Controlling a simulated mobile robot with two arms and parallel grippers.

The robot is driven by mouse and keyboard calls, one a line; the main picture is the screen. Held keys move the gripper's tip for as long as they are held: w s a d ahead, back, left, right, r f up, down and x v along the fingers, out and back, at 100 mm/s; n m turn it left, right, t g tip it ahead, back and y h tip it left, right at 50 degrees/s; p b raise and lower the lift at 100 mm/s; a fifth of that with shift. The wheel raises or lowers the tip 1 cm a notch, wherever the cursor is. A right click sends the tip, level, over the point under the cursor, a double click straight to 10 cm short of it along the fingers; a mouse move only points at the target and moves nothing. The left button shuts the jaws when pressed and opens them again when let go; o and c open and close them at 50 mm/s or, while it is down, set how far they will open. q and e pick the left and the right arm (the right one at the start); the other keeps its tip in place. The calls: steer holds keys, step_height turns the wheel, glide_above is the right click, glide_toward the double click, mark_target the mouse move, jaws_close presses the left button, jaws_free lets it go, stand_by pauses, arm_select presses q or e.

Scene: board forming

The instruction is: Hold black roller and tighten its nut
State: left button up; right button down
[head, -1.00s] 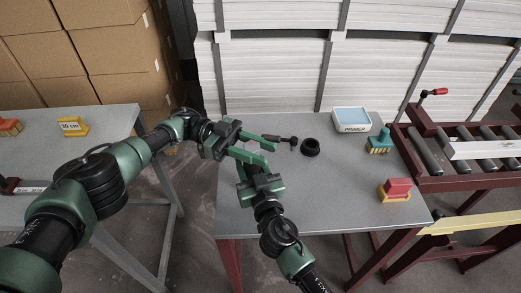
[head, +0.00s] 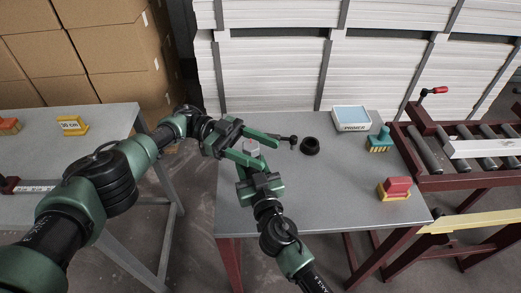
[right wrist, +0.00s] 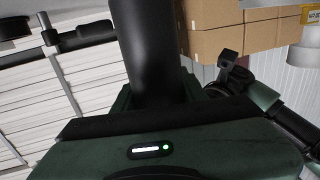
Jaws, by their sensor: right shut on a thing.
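My right gripper (head: 256,170) reaches up from the bottom of the head view. In the right wrist view it is shut on a thick black cylinder (right wrist: 147,50), which looks like the black roller; its far end is out of frame. My left gripper (head: 262,152) points right just above it, its two green fingers apart. A small grey piece with a red spot (head: 251,147) shows between the left fingers; I cannot tell whether they touch it or whether it is the nut. In the head view the roller is mostly hidden by the grippers.
A black tool (head: 288,140) and a black ring (head: 310,146) lie on the grey table (head: 320,200) to the right. The table's front right is clear.

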steer(key=shift+s+f, duration=0.1)
steer(key=shift+f, duration=0.1)
arm_select(q)
step_height(320, 180, up, 10)
stand_by(0.3)
arm_select(e)
steer(key=c, duration=1.1)
jaws_free()
steer(key=o, duration=0.4)
steer(key=shift+r, duration=0.1)
steer(key=v, duration=1.1)
steer(key=shift+s+d, duration=0.15)
steer(key=shift+s, duration=0.2)
